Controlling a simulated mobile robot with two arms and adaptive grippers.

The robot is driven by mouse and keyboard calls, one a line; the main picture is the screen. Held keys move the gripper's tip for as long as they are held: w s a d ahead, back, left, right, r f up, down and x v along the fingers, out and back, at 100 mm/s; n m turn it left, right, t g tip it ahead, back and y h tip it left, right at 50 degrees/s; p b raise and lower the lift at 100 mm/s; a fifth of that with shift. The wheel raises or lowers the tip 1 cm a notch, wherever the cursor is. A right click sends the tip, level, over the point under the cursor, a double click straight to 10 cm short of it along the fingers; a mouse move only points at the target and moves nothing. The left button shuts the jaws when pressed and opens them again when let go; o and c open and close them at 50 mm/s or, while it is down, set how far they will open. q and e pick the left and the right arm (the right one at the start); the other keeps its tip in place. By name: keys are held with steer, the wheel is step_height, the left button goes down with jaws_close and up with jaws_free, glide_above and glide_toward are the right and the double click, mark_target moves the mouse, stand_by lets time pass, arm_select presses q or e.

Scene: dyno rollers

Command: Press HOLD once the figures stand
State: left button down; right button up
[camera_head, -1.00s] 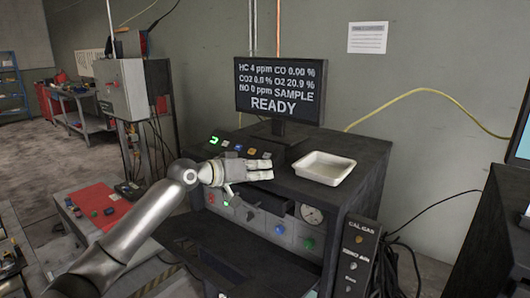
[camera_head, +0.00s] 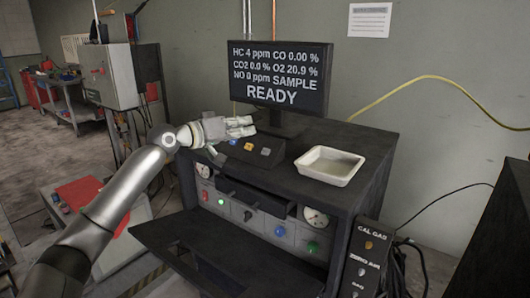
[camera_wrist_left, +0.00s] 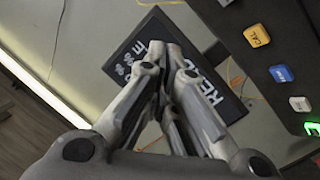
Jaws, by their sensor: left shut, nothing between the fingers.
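The monitor (camera_head: 281,78) stands on the dark analyser cabinet (camera_head: 374,160) and reads HC 4 ppm, CO 0.00 %, CO2 0.0 %, O2 20.9 %, NO 0 ppm, SAMPLE, READY. A row of coloured keys sits below it, with a yellow key (camera_head: 249,146) in sight. In the left wrist view a CAL key (camera_wrist_left: 256,35), a blue key (camera_wrist_left: 281,73), a white key (camera_wrist_left: 300,103) and a lit green key (camera_wrist_left: 312,128) show; I cannot read a HOLD label. My right gripper is out of view.
A white tray (camera_head: 330,166) sits on the cabinet top to the right. A cal-gas box (camera_head: 367,243) stands at the cabinet's right front. A dark shelf (camera_head: 223,257) juts out in front. A yellow hose (camera_head: 430,78) runs along the wall.

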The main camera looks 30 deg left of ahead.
mark_target(266, 152)
arm_select(q)
steer(key=w+f+b, duration=0.1)
steer(key=w+f, duration=0.1)
steer(key=w+f+b, duration=0.1)
steer(key=w+f, duration=0.1)
steer(key=f, duration=0.1)
steer(key=shift+w+d+f, duration=0.15)
steer(key=shift+w+f, duration=0.5)
steer(key=shift+f, duration=0.05)
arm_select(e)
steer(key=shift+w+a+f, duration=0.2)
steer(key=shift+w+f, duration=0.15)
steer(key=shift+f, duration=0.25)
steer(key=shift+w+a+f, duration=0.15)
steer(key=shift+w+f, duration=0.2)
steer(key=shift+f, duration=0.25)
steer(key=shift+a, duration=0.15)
arm_select(q)
steer(key=shift+w+d+f+b, duration=0.1)
steer(key=shift+b, duration=0.2)
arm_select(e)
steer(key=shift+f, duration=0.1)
arm_select(q)
steer(key=shift+w+f, duration=0.1)
steer(key=shift+f, duration=0.05)
steer(key=shift+w, duration=0.1)
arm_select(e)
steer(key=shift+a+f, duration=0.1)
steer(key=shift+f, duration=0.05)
